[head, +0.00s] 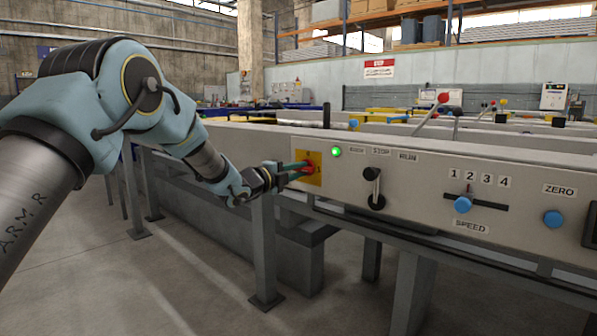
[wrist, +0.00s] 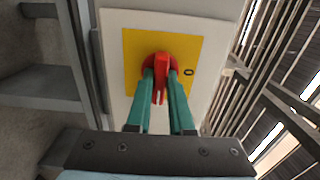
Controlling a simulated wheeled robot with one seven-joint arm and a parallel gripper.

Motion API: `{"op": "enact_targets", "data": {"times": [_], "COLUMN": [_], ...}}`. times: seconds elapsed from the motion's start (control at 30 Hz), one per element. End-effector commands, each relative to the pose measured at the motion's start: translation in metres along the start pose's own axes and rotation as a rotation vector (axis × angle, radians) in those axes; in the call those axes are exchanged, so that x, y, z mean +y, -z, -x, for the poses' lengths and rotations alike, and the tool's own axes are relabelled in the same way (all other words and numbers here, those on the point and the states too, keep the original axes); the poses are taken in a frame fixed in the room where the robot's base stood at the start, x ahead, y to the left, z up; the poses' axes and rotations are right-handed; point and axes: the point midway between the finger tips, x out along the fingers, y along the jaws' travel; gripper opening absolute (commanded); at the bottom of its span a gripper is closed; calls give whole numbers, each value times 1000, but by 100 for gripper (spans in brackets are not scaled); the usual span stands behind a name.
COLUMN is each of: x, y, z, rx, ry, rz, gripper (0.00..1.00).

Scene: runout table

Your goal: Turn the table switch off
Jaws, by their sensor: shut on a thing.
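The table switch is a red rotary knob (wrist: 160,66) on a yellow square plate (wrist: 192,48), set in the pale front panel of the runout table. In the head view the yellow plate (head: 316,157) sits at the left end of the panel, and the knob is mostly hidden by my fingers. My gripper (head: 308,169) reaches it from the left. In the wrist view its two green fingers (wrist: 161,85) are shut on the knob's red grip, one on each side. A small dark mark (wrist: 188,72) shows on the plate beside the knob.
A green lamp (head: 337,152) glows right of the switch. Further right are a black lever (head: 374,188), a blue speed slider knob (head: 463,204) and a blue zero button (head: 553,218). Grey table legs (head: 264,250) stand below. The floor at front left is clear.

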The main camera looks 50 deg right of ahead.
Motion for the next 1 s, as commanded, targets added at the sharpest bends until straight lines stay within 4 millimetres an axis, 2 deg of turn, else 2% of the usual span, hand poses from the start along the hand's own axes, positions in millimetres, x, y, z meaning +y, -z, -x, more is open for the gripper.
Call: {"op": "enact_targets", "data": {"times": [0.37,1.0], "x": [-1,-2], "y": [-1,-1], "z": [0,1], "rx": [-1,-2], "ry": [-2,-2], "rz": [113,691], "gripper": [0,0]}}
